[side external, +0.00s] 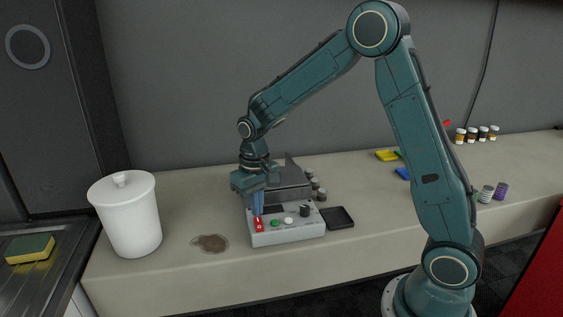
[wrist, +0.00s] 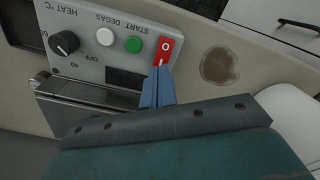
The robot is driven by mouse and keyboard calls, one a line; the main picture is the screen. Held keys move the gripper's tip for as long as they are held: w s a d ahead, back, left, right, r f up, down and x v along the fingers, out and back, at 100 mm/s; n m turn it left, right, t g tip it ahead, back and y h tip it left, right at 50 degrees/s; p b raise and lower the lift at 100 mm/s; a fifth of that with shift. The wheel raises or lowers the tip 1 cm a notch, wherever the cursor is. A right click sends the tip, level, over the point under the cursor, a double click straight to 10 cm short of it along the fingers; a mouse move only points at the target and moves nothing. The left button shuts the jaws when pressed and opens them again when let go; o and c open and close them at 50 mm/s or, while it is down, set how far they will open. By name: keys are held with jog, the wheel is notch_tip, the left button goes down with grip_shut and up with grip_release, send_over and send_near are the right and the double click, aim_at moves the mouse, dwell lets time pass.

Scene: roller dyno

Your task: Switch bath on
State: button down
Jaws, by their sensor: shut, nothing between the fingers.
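The bath is a grey box with a sloped control panel (side external: 290,236) and a metal tank (side external: 290,185) behind it. A red rocker switch (side external: 259,226) sits at the panel's left end; in the wrist view the red switch (wrist: 170,47) shows a white O and a partly covered I mark. My gripper (side external: 258,213) is shut and empty, pointing down at the switch. In the wrist view my gripper's blue fingertips (wrist: 160,72) are at the switch's I end; I cannot tell whether they touch it. Whether the rocker is pressed is unclear.
Beside the switch are a green START button (wrist: 134,45), a white DEGAS button (wrist: 105,37) and a black HEAT knob (wrist: 64,43). A brown stain (side external: 210,243) and a white lidded bucket (side external: 127,215) are left. A black tray (side external: 338,218) lies right.

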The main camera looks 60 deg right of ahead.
aim_at(259, 220)
jog(key=shift+f, duration=0.9)
dwell(0.8)
jog(key=shift+r, duration=0.1)
jog(key=shift+r, duration=3.45)
jog(key=s+a+r+n+t, duration=0.2)
jog(key=s+r+t, duration=0.1)
jog(key=s+r, duration=0.8)
jog(key=s+a+n+t, duration=0.1)
jog(key=s+t, duration=0.1)
jog(key=s, duration=1.1)
jog(key=shift+a+t, duration=0.15)
jog(key=shift+t, duration=0.15)
